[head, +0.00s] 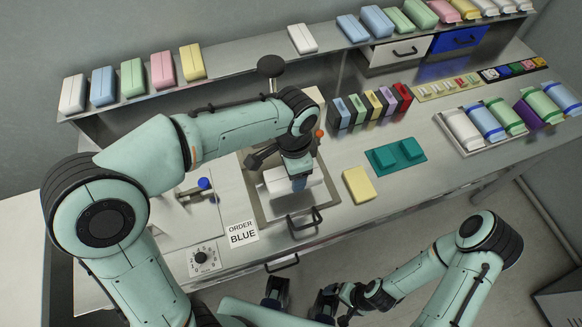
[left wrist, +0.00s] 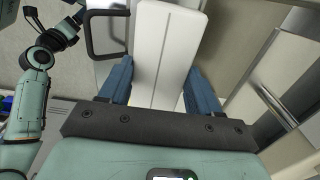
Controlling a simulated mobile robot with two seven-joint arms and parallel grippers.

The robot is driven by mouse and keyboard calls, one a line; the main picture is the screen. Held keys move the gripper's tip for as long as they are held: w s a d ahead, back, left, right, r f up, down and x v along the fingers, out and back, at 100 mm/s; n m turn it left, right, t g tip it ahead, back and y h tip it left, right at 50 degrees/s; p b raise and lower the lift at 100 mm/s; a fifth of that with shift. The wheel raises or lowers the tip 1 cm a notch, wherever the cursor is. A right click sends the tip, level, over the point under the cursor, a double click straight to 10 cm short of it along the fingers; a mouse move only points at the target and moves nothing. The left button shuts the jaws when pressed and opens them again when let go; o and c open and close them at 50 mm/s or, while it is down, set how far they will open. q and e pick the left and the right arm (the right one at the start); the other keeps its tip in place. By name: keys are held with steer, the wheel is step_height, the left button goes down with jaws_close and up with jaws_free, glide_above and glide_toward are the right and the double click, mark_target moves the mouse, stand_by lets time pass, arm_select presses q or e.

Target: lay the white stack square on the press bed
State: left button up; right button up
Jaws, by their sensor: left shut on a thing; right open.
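The white stack (head: 273,184) is in my left gripper (head: 298,182), over the metal press bed (head: 262,213) in the middle of the bench. In the left wrist view the stack (left wrist: 166,50) stands as a long white block between the two blue fingers of the left gripper (left wrist: 160,88). The gripper and forearm hide part of the stack and bed in the head view. I cannot tell whether the stack touches the bed. My right gripper (head: 301,298) is open and empty, low in front of the bench, its dark fingers apart.
A black handle (head: 304,222) is at the bed's front. A yellow block (head: 359,185) and a teal fixture (head: 395,155) lie to the right. An order card (head: 242,232) reading BLUE and a dial (head: 204,257) are front left. Coloured stacks line the back shelf.

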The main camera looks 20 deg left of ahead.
arm_select(q)
steer(key=shift+d+f+b, duration=0.1)
steer(key=shift+f+b, duration=0.5)
steer(key=shift+f, duration=0.15)
step_height(320, 180, down, 3)
steer(key=b, duration=0.2)
steer(key=shift+f+b, duration=0.15)
steer(key=shift+b, duration=0.2)
steer(key=shift+f+b, duration=0.6)
steer(key=shift+f, duration=0.25)
steer(key=shift+f, duration=0.2)
steer(key=o, duration=1.1)
